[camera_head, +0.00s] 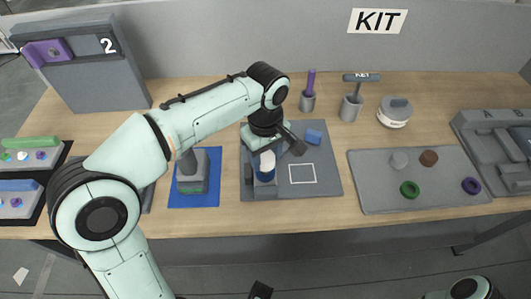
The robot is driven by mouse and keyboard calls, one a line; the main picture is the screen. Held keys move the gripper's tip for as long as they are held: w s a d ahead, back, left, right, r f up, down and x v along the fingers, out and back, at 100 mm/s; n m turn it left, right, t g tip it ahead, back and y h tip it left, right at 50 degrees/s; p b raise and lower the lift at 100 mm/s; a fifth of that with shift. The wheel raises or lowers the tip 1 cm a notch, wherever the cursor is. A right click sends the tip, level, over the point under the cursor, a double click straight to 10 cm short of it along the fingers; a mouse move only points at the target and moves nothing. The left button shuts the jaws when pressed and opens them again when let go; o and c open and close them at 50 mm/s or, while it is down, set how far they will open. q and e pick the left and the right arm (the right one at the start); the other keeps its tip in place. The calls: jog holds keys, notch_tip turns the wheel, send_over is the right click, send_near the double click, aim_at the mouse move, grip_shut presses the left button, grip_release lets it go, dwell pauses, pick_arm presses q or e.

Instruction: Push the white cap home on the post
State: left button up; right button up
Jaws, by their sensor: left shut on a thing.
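The white cap (267,160) is at the middle of the table, between the fingers of my left gripper (268,153). My left gripper points down and is shut on the cap. Just below the cap a blue part (265,177) shows over a grey block (262,190) on the left of a grey board (330,184). The post itself is hidden, and I cannot tell how far down the cap sits. A small dark piece (260,290) at the bottom edge may be the tip of my right gripper; its fingers cannot be made out.
A blue mat (208,200) with a grey block (192,173) lies left of the board. A blue block (314,136) lies on the board. A grey tray (440,200) with rings is at right. Behind stand a purple-handled tool (311,80), a T-handled tool (361,78) and a white tub (395,115).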

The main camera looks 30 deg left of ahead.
pick_arm(q)
jog(key=shift+f, duration=0.2)
jog(key=shift+f, duration=0.25)
jog(key=shift+f+b, duration=0.4)
jog(key=shift+f, duration=0.05)
dwell(0.6)
jog(key=shift+f, duration=0.3)
dwell(1.5)
jog(key=o, duration=1.6)
jog(key=shift+r, duration=0.1)
jog(key=shift+r+p, duration=0.25)
jog(key=shift+p, duration=0.2)
jog(key=shift+r+p, duration=0.7)
jog(key=shift+r, duration=0.05)
jog(key=shift+r, duration=0.2)
